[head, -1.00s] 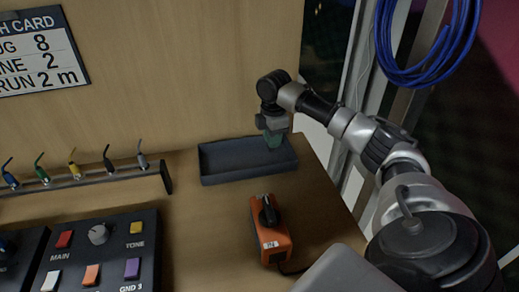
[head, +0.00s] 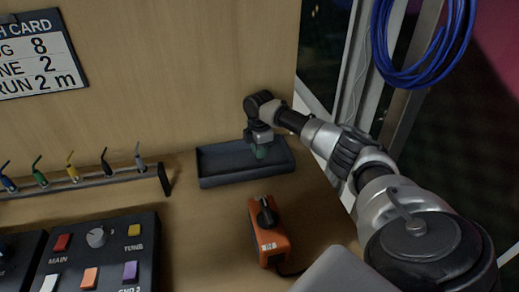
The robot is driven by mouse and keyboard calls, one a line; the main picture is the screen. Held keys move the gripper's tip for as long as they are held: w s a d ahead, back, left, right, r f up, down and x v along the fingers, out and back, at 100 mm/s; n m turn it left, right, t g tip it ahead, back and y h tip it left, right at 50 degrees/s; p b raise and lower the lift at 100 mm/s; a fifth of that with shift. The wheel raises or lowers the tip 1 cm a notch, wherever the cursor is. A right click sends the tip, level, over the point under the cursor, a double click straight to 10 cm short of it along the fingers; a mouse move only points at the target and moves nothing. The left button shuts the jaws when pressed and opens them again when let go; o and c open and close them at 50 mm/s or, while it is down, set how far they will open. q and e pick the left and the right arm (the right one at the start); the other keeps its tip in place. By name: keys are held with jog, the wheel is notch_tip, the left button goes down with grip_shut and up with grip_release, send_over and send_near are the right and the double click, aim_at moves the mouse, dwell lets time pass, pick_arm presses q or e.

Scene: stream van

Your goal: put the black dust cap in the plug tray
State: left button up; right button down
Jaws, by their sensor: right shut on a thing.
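The plug tray (head: 215,177) is a dark grey, shallow, rectangular tray on the wooden counter against the back panel. My right gripper (head: 260,153) points down over the tray's inside, right of its middle. I cannot make out a dust cap lying elsewhere. My left gripper is not in view.
An orange box (head: 270,242) with a black knob-like part on top stands in front of the tray. A rail (head: 90,183) with several coloured plugs is at the left, above a button panel (head: 130,270). Blue cable (head: 420,75) hangs at the upper right.

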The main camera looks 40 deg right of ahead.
jog(key=shift+f, duration=0.1)
jog(key=c, duration=1)
grip_release()
notch_tip(320, 180, up, 12)
jog(key=shift+r, duration=0.15)
